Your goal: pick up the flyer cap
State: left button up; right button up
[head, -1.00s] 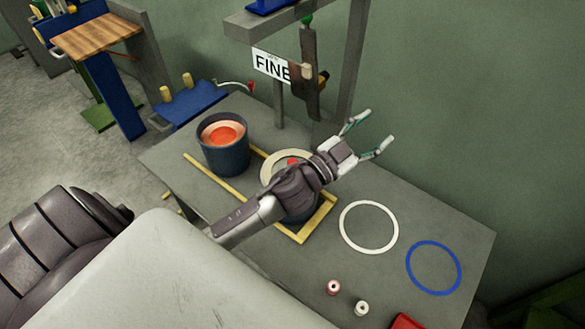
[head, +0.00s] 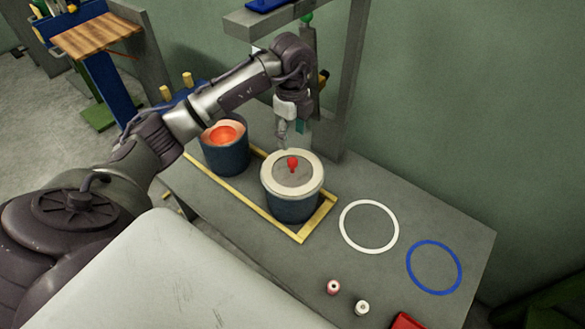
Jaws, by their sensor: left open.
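A cream, ring-edged cap with a grey middle (head: 291,174) and a red knob (head: 292,163) sits on top of a dark blue pot (head: 291,207); I take it as the flyer cap. My left gripper (head: 287,136) is open and points down, just behind the cap in the picture and apart from its knob. Nothing shows between its fingers, though they are small and partly overlapping. My right gripper is not in view.
A second blue pot (head: 226,157) with orange contents stands to the left inside a yellow frame (head: 317,220). A white ring (head: 369,204), a blue ring (head: 434,246) and two small spools (head: 333,287) lie right and front. A grey post (head: 350,80) rises behind.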

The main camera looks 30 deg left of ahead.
aim_at(293, 160)
pick_arm(q)
notch_tip(293, 160, down, 11)
jog(key=shift+w+f+p, duration=0.1)
jog(key=shift+w+p, duration=0.05)
jog(key=shift+p, duration=0.25)
jog(key=shift+c, duration=0.2)
grip_shut()
